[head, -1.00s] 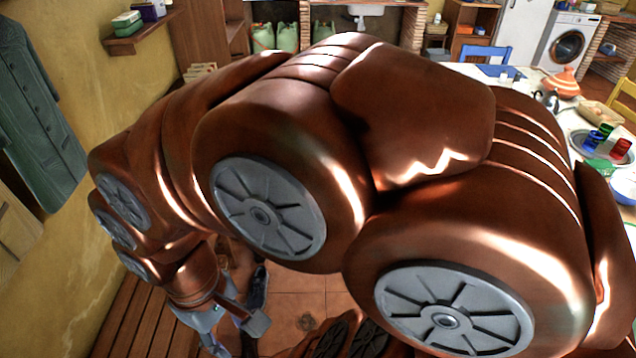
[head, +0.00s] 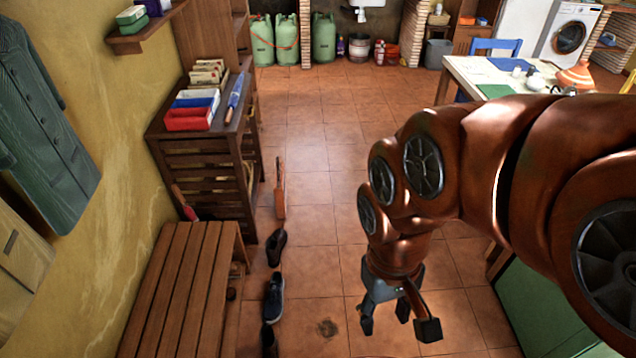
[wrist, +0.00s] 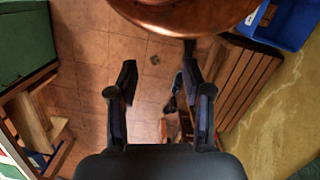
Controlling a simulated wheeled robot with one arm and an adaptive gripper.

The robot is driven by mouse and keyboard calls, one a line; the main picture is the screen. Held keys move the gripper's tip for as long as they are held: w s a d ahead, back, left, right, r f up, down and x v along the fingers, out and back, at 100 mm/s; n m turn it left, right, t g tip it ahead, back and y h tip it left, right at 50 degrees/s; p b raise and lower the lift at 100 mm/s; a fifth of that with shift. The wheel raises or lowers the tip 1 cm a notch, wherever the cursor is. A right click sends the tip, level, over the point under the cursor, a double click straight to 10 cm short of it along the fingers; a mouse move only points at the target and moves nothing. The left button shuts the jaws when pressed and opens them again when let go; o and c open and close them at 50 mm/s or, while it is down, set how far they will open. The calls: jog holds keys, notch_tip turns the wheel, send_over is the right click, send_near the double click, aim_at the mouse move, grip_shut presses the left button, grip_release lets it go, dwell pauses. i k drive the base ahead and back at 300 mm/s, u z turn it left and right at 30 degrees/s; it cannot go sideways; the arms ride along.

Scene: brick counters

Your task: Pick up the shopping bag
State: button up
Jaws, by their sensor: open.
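My gripper (head: 385,314) is open and empty, pointing down over the tiled floor to the right of the shoes. Its two dark fingers stand apart in the wrist view (wrist: 158,78), with bare tiles between them. No shopping bag shows for certain. A flat tan thing with a dark slot (head: 24,262), cut off by the left edge of the head view, hangs on the yellow wall below a green coat. It may be the bag, but I cannot tell. It is well to the left of my gripper and apart from it.
A slatted wooden bench (head: 180,290) stands along the wall, with several dark shoes (head: 274,297) beside it. A wooden shelf unit (head: 200,155) holds small trays. A green cabinet (head: 545,305) is at the lower right, a set table (head: 470,75) behind. The middle floor is clear.

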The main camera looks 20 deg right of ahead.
aim_at(280, 187)
jog(key=z, duration=0.05)
jog(key=k, duration=0.5)
jog(key=z, duration=1.1)
jog(key=i, duration=3)
jog(key=u, duration=3.6)
